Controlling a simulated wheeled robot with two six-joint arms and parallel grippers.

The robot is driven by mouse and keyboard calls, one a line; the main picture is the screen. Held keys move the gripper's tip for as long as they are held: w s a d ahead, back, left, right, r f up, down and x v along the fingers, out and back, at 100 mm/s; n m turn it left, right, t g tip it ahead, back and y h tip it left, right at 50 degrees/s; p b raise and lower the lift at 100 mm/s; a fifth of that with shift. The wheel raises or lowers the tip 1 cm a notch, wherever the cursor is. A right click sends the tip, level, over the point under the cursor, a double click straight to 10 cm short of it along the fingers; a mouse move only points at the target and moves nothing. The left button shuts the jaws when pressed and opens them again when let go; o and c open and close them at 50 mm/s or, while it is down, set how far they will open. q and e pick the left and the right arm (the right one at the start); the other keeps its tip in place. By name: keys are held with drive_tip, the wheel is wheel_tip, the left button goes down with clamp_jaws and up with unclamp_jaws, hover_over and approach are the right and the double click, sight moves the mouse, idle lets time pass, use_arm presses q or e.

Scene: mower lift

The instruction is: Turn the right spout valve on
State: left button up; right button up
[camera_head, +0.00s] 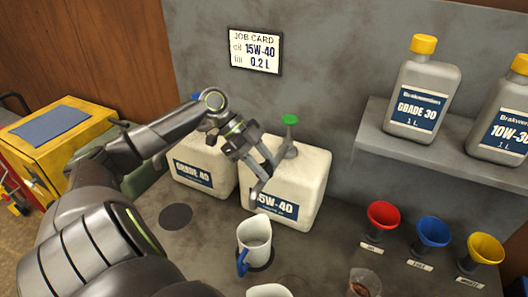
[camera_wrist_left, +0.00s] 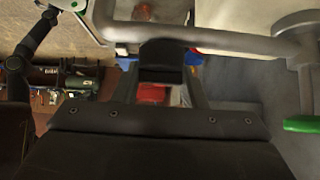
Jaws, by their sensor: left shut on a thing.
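The right white jug (camera_head: 318,165), labelled 15W-40, stands on the bench with a green valve knob (camera_head: 290,119) on top. The knob also shows at the right edge of the left wrist view (camera_wrist_left: 303,124). My left gripper (camera_head: 244,144) is just left of the knob, in front of the jug's upper part. It is shut on a grey metal spout pipe (camera_wrist_left: 215,39), which crosses the left wrist view and runs toward the knob's stem. The left white jug (camera_head: 184,160), labelled GRADE 40, is partly behind my arm. My right gripper is out of view.
A white pitcher (camera_head: 257,232) with a blue handle stands in front of the right jug. Red (camera_head: 382,214), blue (camera_head: 433,230) and yellow (camera_head: 485,248) funnels stand at the right below a shelf (camera_head: 400,146) with grey bottles. A job card (camera_head: 256,51) hangs behind.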

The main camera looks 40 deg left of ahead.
use_arm(q)
drive_tip(key=shift+s+f, duration=0.1)
drive_tip(key=o, duration=1)
drive_tip(key=shift+a, duration=0.1)
drive_tip(key=shift+a+r, duration=0.2)
drive_tip(key=shift+r, duration=0.1)
drive_tip(key=b+v, duration=0.2)
drive_tip(key=v, duration=1.4)
drive_tip(key=shift+a+r+b, duration=0.2)
drive_tip(key=shift+r+b, duration=0.05)
drive_tip(key=shift+b, duration=0.1)
drive_tip(key=shift+f, duration=0.1)
